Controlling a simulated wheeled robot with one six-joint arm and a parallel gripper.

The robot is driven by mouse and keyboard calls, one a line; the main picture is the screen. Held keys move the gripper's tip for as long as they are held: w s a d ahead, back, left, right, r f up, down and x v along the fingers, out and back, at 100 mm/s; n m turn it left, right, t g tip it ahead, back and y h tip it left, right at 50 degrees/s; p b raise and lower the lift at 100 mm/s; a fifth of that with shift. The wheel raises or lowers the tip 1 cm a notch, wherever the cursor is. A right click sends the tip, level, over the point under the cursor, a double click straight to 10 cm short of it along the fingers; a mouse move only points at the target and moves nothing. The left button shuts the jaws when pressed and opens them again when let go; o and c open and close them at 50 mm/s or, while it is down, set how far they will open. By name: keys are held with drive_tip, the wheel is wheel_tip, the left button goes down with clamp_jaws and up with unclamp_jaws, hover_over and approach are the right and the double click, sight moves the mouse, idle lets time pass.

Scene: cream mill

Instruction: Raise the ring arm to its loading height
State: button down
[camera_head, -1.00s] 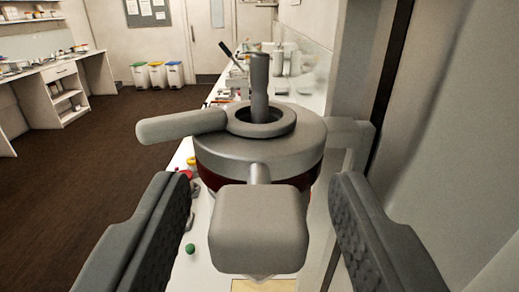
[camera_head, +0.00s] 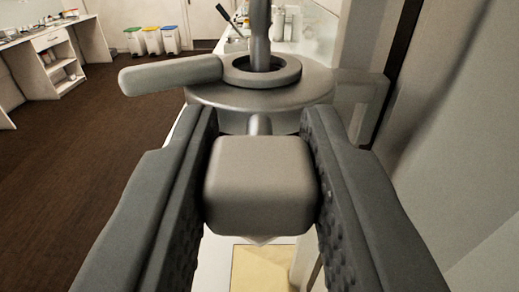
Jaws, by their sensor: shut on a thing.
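The ring (camera_head: 262,97) is a round grey metal piece in the upper middle of the view. A rounded grey block (camera_head: 259,180) sticks out from its front on a short stem (camera_head: 259,124). My gripper (camera_head: 260,150) is shut on this block, with one dark ribbed finger against each side. A long grey lever (camera_head: 172,75) points left from the ring's top. A grey upright shaft (camera_head: 260,35) rises from its central opening. The ring's underside is hidden behind the block and my fingers.
A pale wall (camera_head: 460,130) and a column stand close on the right. A white counter (camera_head: 215,258) with a yellowish board (camera_head: 258,268) lies below. Brown floor (camera_head: 80,150) is clear on the left, with several bins (camera_head: 152,41) and a white desk farther back.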

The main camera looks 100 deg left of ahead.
drive_tip(key=c, duration=1.1)
unclamp_jaws()
drive_tip(key=shift+v, duration=3.75)
